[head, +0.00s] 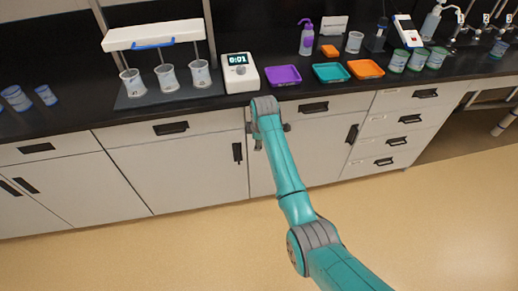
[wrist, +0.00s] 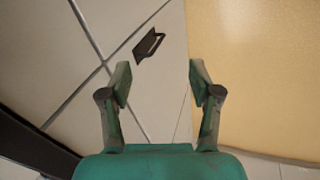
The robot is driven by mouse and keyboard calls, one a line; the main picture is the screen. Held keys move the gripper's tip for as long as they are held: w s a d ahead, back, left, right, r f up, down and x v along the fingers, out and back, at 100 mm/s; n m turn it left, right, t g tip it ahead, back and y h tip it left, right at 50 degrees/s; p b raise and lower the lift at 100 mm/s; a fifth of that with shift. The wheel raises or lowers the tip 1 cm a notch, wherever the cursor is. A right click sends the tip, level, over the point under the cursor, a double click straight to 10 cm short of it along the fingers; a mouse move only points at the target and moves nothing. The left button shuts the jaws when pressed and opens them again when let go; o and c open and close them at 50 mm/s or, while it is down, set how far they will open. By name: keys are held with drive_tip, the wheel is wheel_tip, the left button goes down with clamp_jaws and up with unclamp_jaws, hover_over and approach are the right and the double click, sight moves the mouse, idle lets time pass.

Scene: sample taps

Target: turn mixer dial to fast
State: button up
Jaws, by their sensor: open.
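The mixer's white control box (head: 240,72) stands on the black bench and shows "0:01" on its small display. Its dial (head: 241,70) is a small knob below the display; its setting is too small to read. The mixer's white stirrer bar (head: 153,34) with a blue handle stands to its left, over three clear beakers. My gripper (head: 258,140) hangs in front of the bench edge, below and right of the box, apart from it. In the wrist view my gripper (wrist: 160,80) is open and empty, facing cabinet fronts and the floor.
Purple (head: 283,76), teal (head: 331,73) and orange (head: 366,69) trays lie right of the box. A purple-topped bottle (head: 306,38) and several labelled jars stand farther right. Cabinet handles (head: 237,153) stick out below the bench. The floor (head: 180,250) in front is clear.

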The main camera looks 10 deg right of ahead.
drive_tip(key=shift+s+d+f+m, duration=0.15)
drive_tip(key=shift+s+f, duration=0.15)
drive_tip(key=shift+f, duration=0.25)
drive_tip(key=shift+s+a+f+m, duration=0.1)
drive_tip(key=shift+s+f, duration=0.25)
drive_tip(key=shift+f, duration=0.2)
drive_tip(key=shift+s+d+f+m, duration=0.15)
drive_tip(key=shift+s+f, duration=0.15)
drive_tip(key=shift+f, duration=0.25)
drive_tip(key=s+d+f+m+t, duration=0.1)
drive_tip(key=s+f+m+t, duration=0.2)
drive_tip(key=s+f, duration=1.05)
drive_tip(key=s+d+f+m+t, duration=0.2)
drive_tip(key=s+m, duration=0.2)
drive_tip(key=s, duration=1.3)
drive_tip(key=s+r+m+t, duration=0.15)
drive_tip(key=s+r, duration=0.25)
drive_tip(key=s, duration=0.5)
drive_tip(key=s+r+m+t, duration=0.15)
drive_tip(key=s+r, duration=0.25)
drive_tip(key=s, duration=0.5)
drive_tip(key=s+r+m+t, duration=0.1)
drive_tip(key=s+r+m, duration=0.1)
drive_tip(key=s+r, duration=0.5)
drive_tip(key=s+d+r+m+t, duration=0.1)
drive_tip(key=s+r+m, duration=0.2)
drive_tip(key=s+r, duration=0.4)
wheel_tip(320, 180, up, 6)
drive_tip(key=shift+r+t, duration=0.1)
drive_tip(key=shift+t, duration=0.3)
